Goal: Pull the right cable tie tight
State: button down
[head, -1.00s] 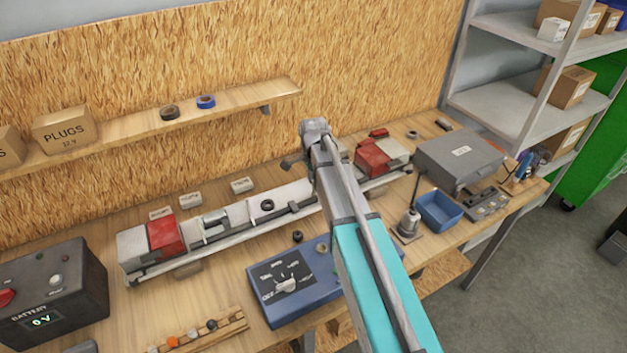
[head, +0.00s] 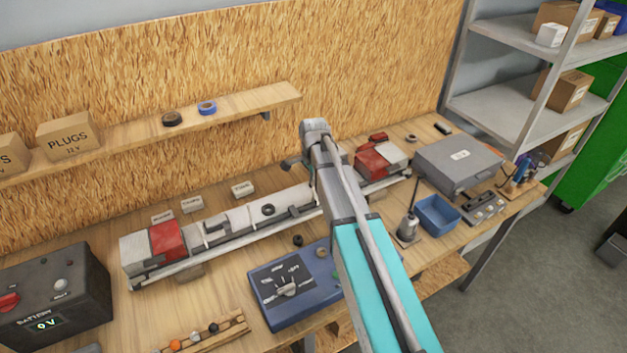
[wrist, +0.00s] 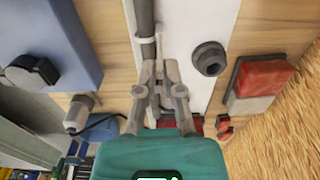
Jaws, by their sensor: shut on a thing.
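The trailer frame's pale beam (head: 240,219) lies along the bench, with a dark cable (wrist: 146,22) running along it. My gripper (wrist: 161,70) is over the beam beside the cable in the wrist view, with its fingers close together. A thin pale strip, which looks like the right cable tie (wrist: 162,40), rises from between the fingertips next to the cable. The fingers hide where they hold it, and I cannot see how tight its loop is. In the head view my arm hides the gripper and this tie. A dark band, perhaps the left tie (head: 205,238), crosses the beam farther left.
A black grommet (wrist: 209,58) sits on the beam right of my gripper. Red-and-white lamps (head: 168,239) (head: 372,163) stand at both ends. A blue switch box (head: 293,284) stands in front, a battery (head: 52,297) at left, and a blue bin (head: 437,213) and grey case (head: 460,163) at right.

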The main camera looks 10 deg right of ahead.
jog(key=shift+r, duration=0.4)
jog(key=c, duration=0.8)
grip_release()
jog(key=shift+o, duration=0.2)
jog(key=shift+f, duration=0.25)
